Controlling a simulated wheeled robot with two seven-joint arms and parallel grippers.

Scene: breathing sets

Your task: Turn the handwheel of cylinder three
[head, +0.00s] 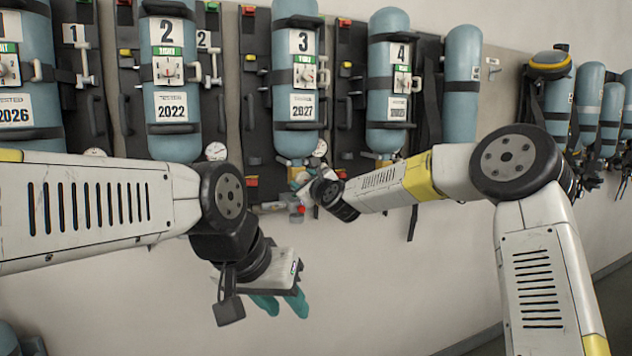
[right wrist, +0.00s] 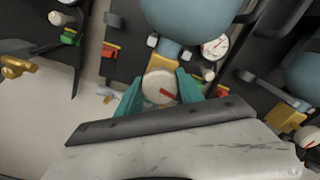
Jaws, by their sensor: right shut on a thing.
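Cylinder three (head: 287,75) is a blue-grey bottle hung upright on the wall rack, with a "3" tag and a "2027" label. It also shows in the right wrist view (right wrist: 188,16), with a brass valve neck. Its handwheel (right wrist: 158,88) is a round pale knob with a red mark below the neck. My right gripper (right wrist: 160,76) is shut on the handwheel, one teal finger on each side. In the head view my right gripper (head: 299,190) is small and partly hidden at the cylinder's base. My left gripper (head: 282,304) hangs below the rack, empty, with its teal fingers apart.
Cylinder two (head: 172,110) and cylinder four (head: 389,75) hang either side, with black backplates and straps. A pressure gauge (right wrist: 214,46) and a red tag (right wrist: 222,90) sit close right of the handwheel. The wall below the rack is clear.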

